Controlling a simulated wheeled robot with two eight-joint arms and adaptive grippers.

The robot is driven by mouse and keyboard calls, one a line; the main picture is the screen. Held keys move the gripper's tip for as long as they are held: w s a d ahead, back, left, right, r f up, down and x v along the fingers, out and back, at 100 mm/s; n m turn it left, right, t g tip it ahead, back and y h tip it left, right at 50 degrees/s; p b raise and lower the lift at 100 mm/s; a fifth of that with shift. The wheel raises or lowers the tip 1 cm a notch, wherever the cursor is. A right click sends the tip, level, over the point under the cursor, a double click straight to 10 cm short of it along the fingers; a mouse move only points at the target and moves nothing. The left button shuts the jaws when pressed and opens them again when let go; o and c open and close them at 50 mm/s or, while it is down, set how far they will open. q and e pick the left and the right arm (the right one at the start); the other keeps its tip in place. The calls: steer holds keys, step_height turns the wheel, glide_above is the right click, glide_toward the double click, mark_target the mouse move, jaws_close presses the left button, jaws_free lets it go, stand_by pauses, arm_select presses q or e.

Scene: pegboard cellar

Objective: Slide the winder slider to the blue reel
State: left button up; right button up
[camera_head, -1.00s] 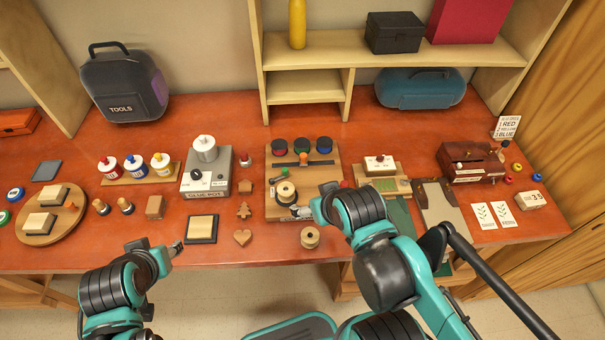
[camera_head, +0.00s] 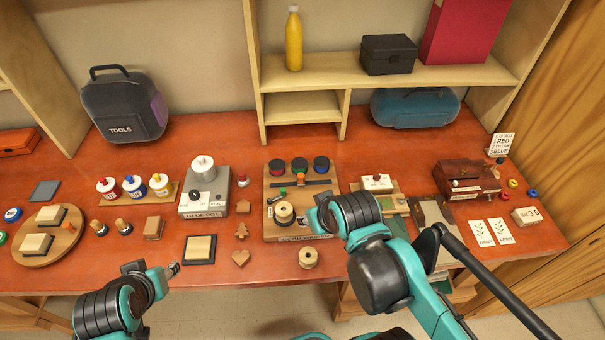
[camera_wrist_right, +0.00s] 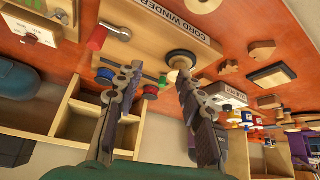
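A pale spool (camera_head: 284,212) stands on the near part. My right gripper (camera_head: 313,217) is over the board's near right side; in the wrist view its fingers (camera_wrist_right: 159,72) are apart with nothing visibly held.
A loose spool (camera_head: 308,258) stands in front of the board. A glue pot unit (camera_head: 204,192) is to the left, and a small boxed device (camera_head: 376,184) is close on the right. A red handle (camera_wrist_right: 97,38) shows beside the fingers in the wrist view.

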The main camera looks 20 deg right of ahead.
steer(key=w+d+r+n+g+p, duration=0.2)
steer(key=w+r+p, duration=0.1)
steer(key=w, duration=0.5)
steer(key=n+y+p, duration=0.2)
steer(key=n, duration=0.1)
glide_toward(301, 175)
steer(key=w, duration=0.1)
steer(key=shift+g, duration=0.5)
steer(key=b+x, duration=0.2)
steer(key=x, duration=0.5)
steer(key=shift+f, duration=0.35)
jaws_close()
